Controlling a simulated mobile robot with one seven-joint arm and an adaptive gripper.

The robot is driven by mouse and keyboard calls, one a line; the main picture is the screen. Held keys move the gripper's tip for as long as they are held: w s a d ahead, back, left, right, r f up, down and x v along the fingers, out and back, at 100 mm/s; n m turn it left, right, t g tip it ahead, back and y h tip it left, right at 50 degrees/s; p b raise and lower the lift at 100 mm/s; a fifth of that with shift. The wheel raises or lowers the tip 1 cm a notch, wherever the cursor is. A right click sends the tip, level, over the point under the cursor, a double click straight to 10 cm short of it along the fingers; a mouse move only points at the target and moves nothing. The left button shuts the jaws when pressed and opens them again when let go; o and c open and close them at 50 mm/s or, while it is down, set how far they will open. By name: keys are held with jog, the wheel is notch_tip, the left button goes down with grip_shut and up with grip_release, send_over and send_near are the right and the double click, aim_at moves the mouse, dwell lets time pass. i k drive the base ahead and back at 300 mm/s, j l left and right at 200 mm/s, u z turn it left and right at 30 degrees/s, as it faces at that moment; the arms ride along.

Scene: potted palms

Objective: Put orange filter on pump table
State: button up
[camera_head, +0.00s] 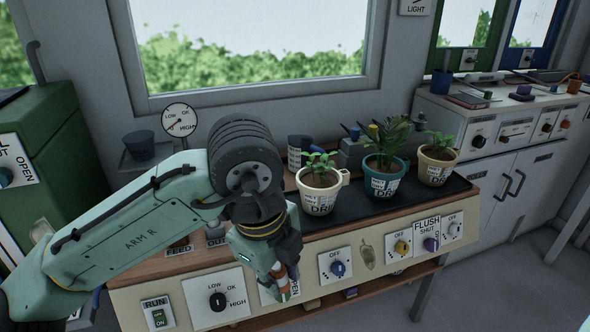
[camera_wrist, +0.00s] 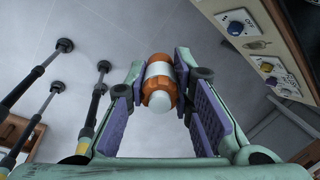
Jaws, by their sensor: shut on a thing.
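The orange filter (camera_wrist: 160,82) is a short cylinder with orange bands and white parts. In the wrist view it sits between the purple-padded fingers of my gripper (camera_wrist: 163,95), which is shut on it. In the head view my gripper (camera_head: 280,272) points down in front of the plant bench's panel, and a small part of the orange and white filter (camera_head: 282,283) shows at its fingers. I cannot tell which surface is the pump table; no label names it.
The wooden plant bench (camera_head: 455,190) bears a black tray with three potted plants and has knobs along its front. A grey cabinet (camera_head: 490,165) with small items on top stands at right. A green cabinet (camera_head: 60,140) stands at left. Open floor (camera_head: 520,275) lies at lower right.

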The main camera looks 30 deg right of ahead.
aim_at(293, 186)
jog(key=i+l, duration=0.3)
jog(key=i, duration=0.2)
jog(key=i+l, duration=0.25)
jog(key=i, duration=0.25)
jog(key=i+l+u, duration=0.1)
jog(key=l, duration=0.9)
